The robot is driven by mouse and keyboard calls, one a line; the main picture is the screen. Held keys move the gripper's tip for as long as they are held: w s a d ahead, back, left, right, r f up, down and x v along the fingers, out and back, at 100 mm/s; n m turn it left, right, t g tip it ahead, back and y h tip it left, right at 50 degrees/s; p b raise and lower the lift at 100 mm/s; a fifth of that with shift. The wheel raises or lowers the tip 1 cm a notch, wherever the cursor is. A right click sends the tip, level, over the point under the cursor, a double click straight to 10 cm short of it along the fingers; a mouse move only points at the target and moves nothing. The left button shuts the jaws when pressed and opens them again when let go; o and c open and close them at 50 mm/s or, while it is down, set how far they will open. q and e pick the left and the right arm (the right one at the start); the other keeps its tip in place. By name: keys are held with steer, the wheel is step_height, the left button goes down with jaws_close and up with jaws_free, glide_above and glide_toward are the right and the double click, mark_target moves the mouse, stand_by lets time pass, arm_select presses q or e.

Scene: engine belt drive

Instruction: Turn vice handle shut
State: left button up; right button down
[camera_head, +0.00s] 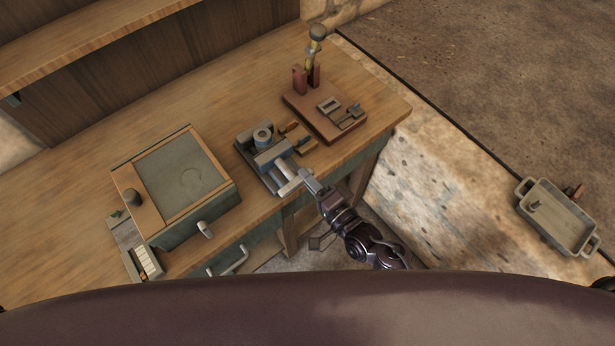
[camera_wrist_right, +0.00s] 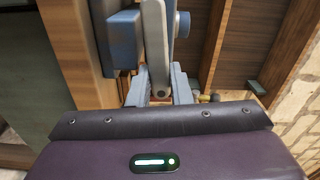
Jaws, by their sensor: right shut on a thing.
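The grey vice (camera_head: 268,158) is at the front edge of the wooden workbench, with a grey ring-shaped part standing at its jaws. Its light grey handle (camera_head: 290,186) is at the front end. My right gripper (camera_head: 308,182) reaches in from the lower right and is shut on the handle. In the right wrist view the handle (camera_wrist_right: 155,45) rises upright between the two fingers of the gripper (camera_wrist_right: 158,88). The blue-grey vice body (camera_wrist_right: 124,42) stands just behind it. My left gripper is not in view.
A reddish-brown board (camera_head: 311,108) with a yellow-handled tool and small metal parts lies behind the vice. A box with a dark green top (camera_head: 187,172) stands to the left. A grey tray (camera_head: 556,218) is at the far right. Bare bench (camera_head: 60,200) lies farther left.

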steer(key=shift+s+d+f, duration=0.15)
steer(key=shift+f, duration=0.25)
steer(key=c, duration=1.5)
jaws_free()
steer(key=shift+d, duration=0.1)
steer(key=shift+o, duration=0.9)
steer(key=shift+r, duration=0.3)
steer(key=b+v, duration=0.2)
steer(key=v, duration=0.6)
steer(key=shift+o, duration=0.3)
